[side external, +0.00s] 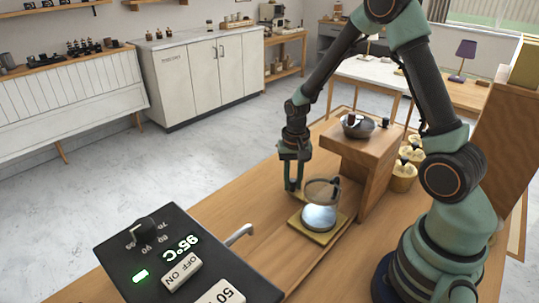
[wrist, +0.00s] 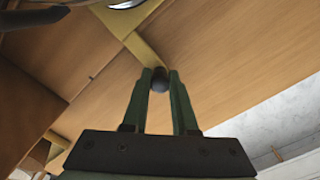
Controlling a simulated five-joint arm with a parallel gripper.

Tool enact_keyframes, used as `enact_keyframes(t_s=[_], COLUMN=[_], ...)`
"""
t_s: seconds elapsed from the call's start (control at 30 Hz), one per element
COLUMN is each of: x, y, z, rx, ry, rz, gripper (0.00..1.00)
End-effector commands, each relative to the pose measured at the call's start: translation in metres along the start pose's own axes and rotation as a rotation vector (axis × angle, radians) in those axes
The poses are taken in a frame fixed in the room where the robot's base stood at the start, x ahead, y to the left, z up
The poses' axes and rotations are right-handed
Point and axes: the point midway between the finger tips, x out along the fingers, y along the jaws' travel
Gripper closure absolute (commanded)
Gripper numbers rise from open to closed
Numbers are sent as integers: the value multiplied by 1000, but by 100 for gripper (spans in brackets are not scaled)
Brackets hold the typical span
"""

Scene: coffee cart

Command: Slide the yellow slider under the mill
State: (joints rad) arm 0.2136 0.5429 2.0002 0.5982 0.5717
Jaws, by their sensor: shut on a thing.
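The yellow slider (side external: 329,237) is a flat square plate on the wooden cart top, in front of the mill's stand. A round, clear-sided vessel (side external: 321,217) with a pale bottom stands on it. The mill (side external: 354,127) sits on top of the wooden stand (side external: 377,160); the plate appears outside the stand's overhang. My gripper (side external: 293,188) is low at the plate's far left side. In the wrist view, my gripper (wrist: 160,74) is shut on a dark round knob (wrist: 159,82) at the end of the slider's yellow strip (wrist: 146,52). The vessel is mostly cut off there.
A black control panel (side external: 152,236) with a 95°C display stands at the front left, with a metal spout (side external: 239,234) near the plate. The cart top left of the slider is largely clear.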

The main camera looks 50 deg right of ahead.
Motion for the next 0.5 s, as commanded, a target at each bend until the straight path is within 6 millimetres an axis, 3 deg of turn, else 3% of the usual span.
enact_keyframes(t_s=[0.13, 0.5], x=[-1, -1], y=[2, 33], z=[-2, -33], rx=[2, 1], ry=[-1, 0], rz=[1, 0], gripper=[100, 100])
